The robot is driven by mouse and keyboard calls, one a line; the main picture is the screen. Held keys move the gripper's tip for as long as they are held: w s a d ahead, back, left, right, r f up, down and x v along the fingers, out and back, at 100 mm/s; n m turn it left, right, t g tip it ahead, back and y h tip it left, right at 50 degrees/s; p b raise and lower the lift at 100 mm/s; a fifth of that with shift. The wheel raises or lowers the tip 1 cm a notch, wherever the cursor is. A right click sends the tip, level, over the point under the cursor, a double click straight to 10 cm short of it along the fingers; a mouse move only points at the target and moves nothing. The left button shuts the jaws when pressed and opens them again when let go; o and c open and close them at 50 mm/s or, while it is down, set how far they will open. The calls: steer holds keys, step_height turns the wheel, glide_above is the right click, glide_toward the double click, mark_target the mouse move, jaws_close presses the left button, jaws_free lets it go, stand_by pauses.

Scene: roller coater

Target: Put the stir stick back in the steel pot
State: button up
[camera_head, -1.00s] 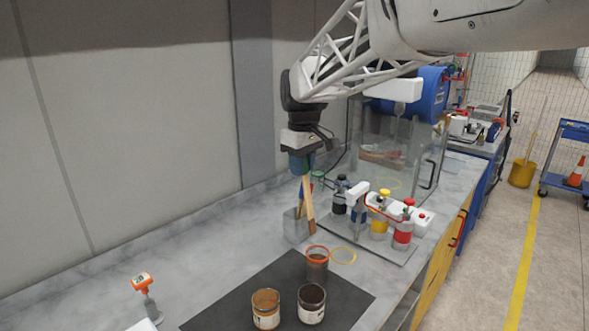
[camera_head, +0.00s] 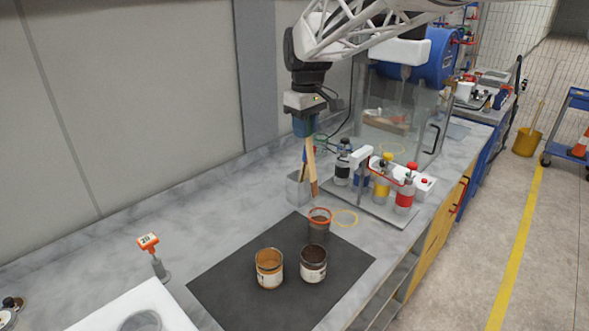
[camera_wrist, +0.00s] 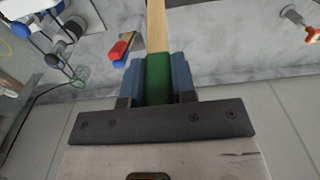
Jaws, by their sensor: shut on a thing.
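My gripper (camera_head: 307,133) is shut on the stir stick (camera_head: 312,172), a flat pale wooden stick that points down. In the wrist view, the stick (camera_wrist: 156,28) has a green part (camera_wrist: 158,78) between the blue fingers (camera_wrist: 160,85). The steel pot (camera_head: 297,192) stands on the counter below. The stick's lower end overlaps the pot's right side in the head view. I cannot tell whether it is inside the pot or in front of it. Red and blue handles (camera_wrist: 122,48) beside the stick in the wrist view seem to belong to tools in the pot.
Pump bottles (camera_head: 382,178) on a tray stand right of the pot. A red-rimmed cup (camera_head: 319,226) and two open cans (camera_head: 269,268) (camera_head: 313,264) sit around the dark mat (camera_head: 225,285). A clear enclosure (camera_head: 405,115) stands behind. The counter left of the pot is clear.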

steer(key=shift+w, duration=0.1)
steer(key=w+a+r+t+y, duration=0.1)
steer(key=w+a, duration=0.1)
steer(key=w, duration=1.3)
steer(key=shift+w+t+y, duration=0.15)
steer(key=shift+t+y, duration=0.15)
steer(key=shift+f, duration=0.25)
steer(key=s+d+x, duration=0.1)
steer(key=x, duration=0.8)
steer(key=shift+s+d+f, duration=0.15)
steer(key=shift+s+f, duration=0.05)
steer(key=shift+f, duration=0.1)
stand_by(0.7)
steer(key=shift+f, duration=0.45)
stand_by(0.4)
steer(key=shift+f, duration=0.35)
steer(key=shift+x, duration=1)
steer(key=shift+s+d, duration=0.15)
